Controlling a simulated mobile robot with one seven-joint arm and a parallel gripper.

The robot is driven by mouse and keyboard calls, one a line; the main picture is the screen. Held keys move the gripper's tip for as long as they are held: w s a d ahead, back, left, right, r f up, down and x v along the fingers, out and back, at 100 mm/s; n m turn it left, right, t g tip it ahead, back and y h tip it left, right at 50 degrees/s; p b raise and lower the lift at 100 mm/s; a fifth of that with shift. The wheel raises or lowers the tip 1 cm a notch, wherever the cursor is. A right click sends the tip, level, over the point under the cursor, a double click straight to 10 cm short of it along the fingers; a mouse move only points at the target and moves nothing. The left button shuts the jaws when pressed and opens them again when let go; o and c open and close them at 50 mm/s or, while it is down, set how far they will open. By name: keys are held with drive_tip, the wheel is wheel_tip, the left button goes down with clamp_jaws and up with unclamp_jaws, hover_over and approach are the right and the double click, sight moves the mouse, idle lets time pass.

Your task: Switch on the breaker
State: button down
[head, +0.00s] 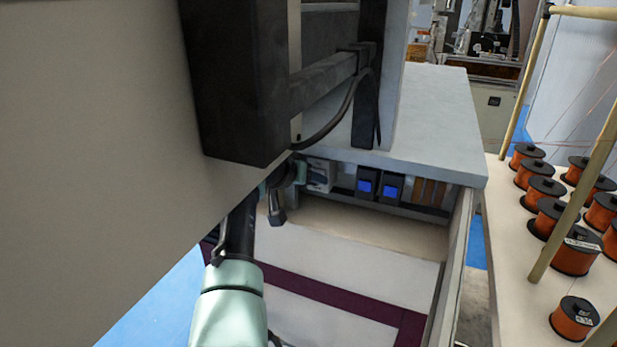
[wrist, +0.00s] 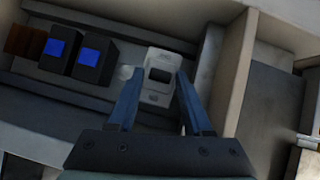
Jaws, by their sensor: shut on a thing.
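The breaker (wrist: 159,82) is a light grey block with a dark rocker on its face, in the wrist view at centre top. It is mounted in a recessed bay. In the head view the breaker (head: 319,174) shows as a pale box just right of the end of my arm. My gripper (wrist: 160,74) has its two dark blue fingers on either side of the breaker, shut on it. The fingertips reach about its upper half. Whether the rocker is on or off I cannot tell. In the head view the fingers are too small and covered to make out.
Two black modules with blue faces (head: 367,187) sit beside the breaker, with brown blocks (head: 430,192) beyond. The grey worktop (head: 430,110) overhangs the bay. A wall (wrist: 236,75) stands close to the right finger. Wire spools (head: 573,318) stand at right.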

drive_tip(key=shift+f, duration=0.15)
drive_tip(key=c, duration=0.6)
unclamp_jaws()
